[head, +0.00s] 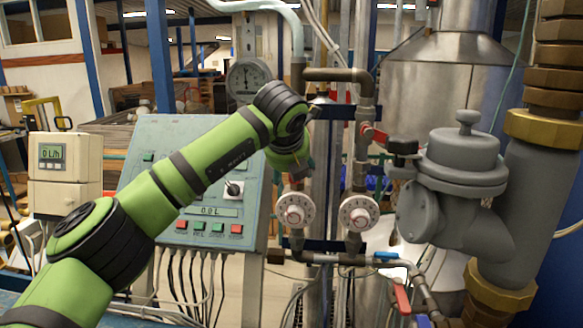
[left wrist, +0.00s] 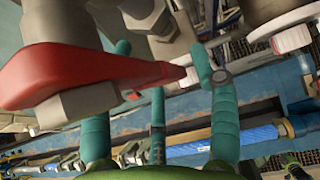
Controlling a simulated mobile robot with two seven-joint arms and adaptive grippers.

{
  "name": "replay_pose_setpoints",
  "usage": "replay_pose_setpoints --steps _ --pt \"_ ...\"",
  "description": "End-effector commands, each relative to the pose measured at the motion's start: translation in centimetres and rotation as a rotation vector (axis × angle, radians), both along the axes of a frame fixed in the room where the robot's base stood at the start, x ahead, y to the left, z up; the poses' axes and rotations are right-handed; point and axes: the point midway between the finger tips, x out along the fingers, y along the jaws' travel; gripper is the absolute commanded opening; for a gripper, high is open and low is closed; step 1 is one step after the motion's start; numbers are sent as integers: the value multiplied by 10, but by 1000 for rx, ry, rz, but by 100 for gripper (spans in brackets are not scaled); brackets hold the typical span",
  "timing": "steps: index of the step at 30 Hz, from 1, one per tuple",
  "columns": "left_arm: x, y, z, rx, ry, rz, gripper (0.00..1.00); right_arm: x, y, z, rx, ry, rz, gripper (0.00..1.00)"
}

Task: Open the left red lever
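A large red lever (left wrist: 90,75) fills the upper left of the left wrist view, attached by a grey nut. Its narrow tip points right, into the space between my left gripper's teal fingers (left wrist: 165,75). The fingers are spread apart; I cannot tell whether one touches the lever. In the head view my green left arm reaches up to the pipes, and its wrist hides most of the left gripper and the left lever. Another red lever (head: 379,136) shows on the right pipe. My right gripper is not in view.
Two round white meters (head: 295,209) (head: 358,213) hang below the arm's wrist. A blue handle (head: 386,256) and a lower red lever (head: 402,298) sit on the lower pipes. A grey valve body (head: 455,185) stands right. A control panel (head: 150,150) stands behind the arm.

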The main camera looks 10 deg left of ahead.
Motion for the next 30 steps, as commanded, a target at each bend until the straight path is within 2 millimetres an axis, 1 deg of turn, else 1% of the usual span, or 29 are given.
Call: replay_pose_setpoints --steps 7,11,14,21,24,30 --pt "0 0 5 -5 -8 -1 61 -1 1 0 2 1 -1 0" --pt "-7 -1 13 -7 -10 -2 61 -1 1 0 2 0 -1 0" --pt "-19 0 26 -6 -13 -2 61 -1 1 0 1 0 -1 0" --pt "-55 -1 62 -6 -10 -2 61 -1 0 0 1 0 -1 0" --pt "-68 -1 73 -4 -9 -2 61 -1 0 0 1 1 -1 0" --pt "-81 -1 86 -4 -5 1 61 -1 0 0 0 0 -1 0"
